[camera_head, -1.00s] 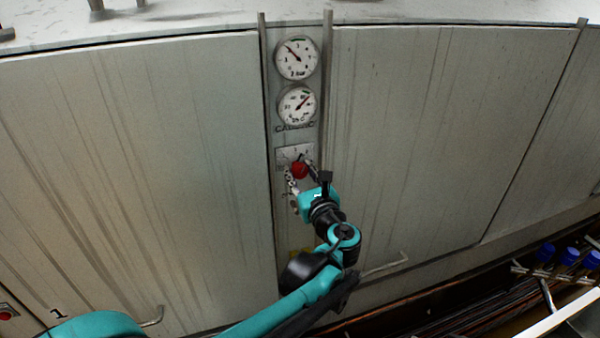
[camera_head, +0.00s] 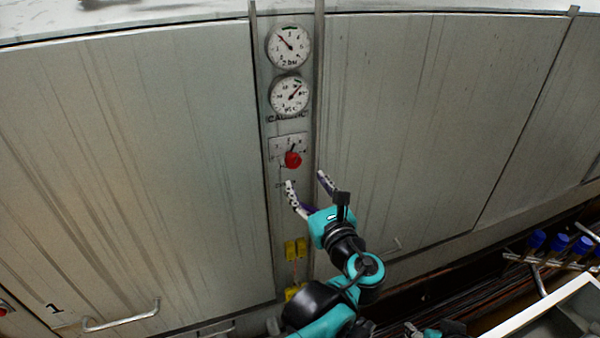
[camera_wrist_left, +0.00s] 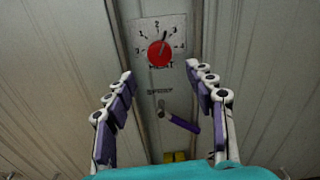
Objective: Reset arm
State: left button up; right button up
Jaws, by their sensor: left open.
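My left gripper (camera_head: 306,180) is open and empty in the head view, below and to the right of the red knob (camera_head: 292,160), apart from it. In the left wrist view its two white and purple fingers (camera_wrist_left: 160,72) are spread wide with nothing between them. The red knob also shows in that view (camera_wrist_left: 160,54), on a pale numbered plate (camera_wrist_left: 146,28), with its pointer up and slightly right. My right gripper cannot be made out.
Two round gauges (camera_head: 289,46) (camera_head: 290,95) sit above the knob. A small purple lever (camera_wrist_left: 184,123) is below it. Yellow parts (camera_head: 296,249) are lower on the strip. Metal panels flank it, with a handle (camera_head: 122,316) at lower left. Blue-capped items (camera_head: 559,243) stand at right.

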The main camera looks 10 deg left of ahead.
pick_arm(q)
jog(key=shift+v, duration=1)
jog(key=shift+f, duration=0.1)
jog(key=s+a+f+n+g+h+b, duration=0.1)
jog(key=s+a+f+n+g+b, duration=0.2)
jog(key=f, duration=0.4)
jog(key=s+a+f+n+g+h+b, duration=0.1)
jog(key=a+f+n+b, duration=0.35)
jog(key=f, duration=0.25)
jog(key=s+a+f+n+g+h+b, duration=0.1)
jog(key=s+a+f+n+g+b, duration=0.2)
jog(key=f, duration=0.4)
jog(key=s+d+f+n+h+b, duration=0.2)
jog(key=s+f+n+h+b, duration=0.1)
jog(key=f+n, duration=0.5)
jog(key=s+d+f+n+h+b, duration=0.1)
jog(key=s+f+n+h+b, duration=0.3)
jog(key=f+n, duration=0.5)
jog(key=shift+s+d+g+b, duration=0.4)
jog(key=shift+s+b, duration=0.55)
jog(key=shift+s, duration=0.15)
jog(key=shift+f+n, duration=0.15)
jog(key=shift+n, duration=0.1)
dwell(1.7)
